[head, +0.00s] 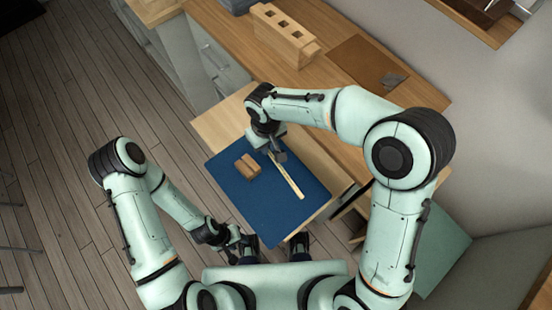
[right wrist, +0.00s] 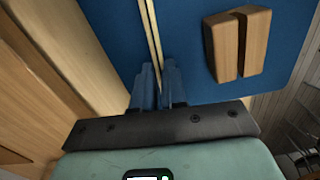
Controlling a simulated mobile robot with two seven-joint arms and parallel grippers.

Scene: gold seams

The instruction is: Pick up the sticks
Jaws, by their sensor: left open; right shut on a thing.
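Two thin pale sticks (head: 288,182) lie close together along the blue mat (head: 240,205). They also show in the right wrist view (right wrist: 152,40), running up from between the fingertips. My right gripper (head: 275,153) is shut on the sticks near their far end, low over the mat; in its wrist view the blue fingers (right wrist: 158,85) close around them. Whether the sticks are clear of the mat, I cannot tell. My left gripper (head: 238,246) is open and empty, off the near-left edge of the mat.
Two brown wooden blocks (head: 247,167) stand side by side on the mat, left of the sticks; they show in the right wrist view (right wrist: 236,43). A wooden block with holes (head: 284,35) and a brown board (head: 357,65) are on the counter behind. The mat's near part is clear.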

